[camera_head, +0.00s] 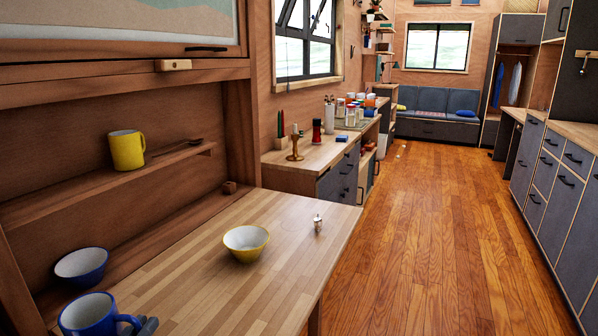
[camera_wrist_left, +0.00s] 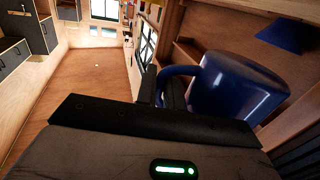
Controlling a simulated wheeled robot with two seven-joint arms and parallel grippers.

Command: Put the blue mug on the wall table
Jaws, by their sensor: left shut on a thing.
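The blue mug (camera_head: 88,316) with a white inside is at the lower left of the head view, cut off by the bottom edge. Its handle points right, toward my left gripper (camera_head: 148,326), of which only a dark tip shows. In the left wrist view the blue mug (camera_wrist_left: 235,88) is large, and my left gripper (camera_wrist_left: 162,90) is shut on its handle. The mug is over the near left part of the wooden wall table (camera_head: 200,282); I cannot tell whether it touches the top. My right gripper is not in view.
A blue bowl (camera_head: 82,265) stands at the table's back left, close behind the mug. A yellow bowl (camera_head: 246,242) and a small metal item (camera_head: 318,223) stand farther right. A yellow mug (camera_head: 127,149) is on the shelf above. The table's front middle is clear.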

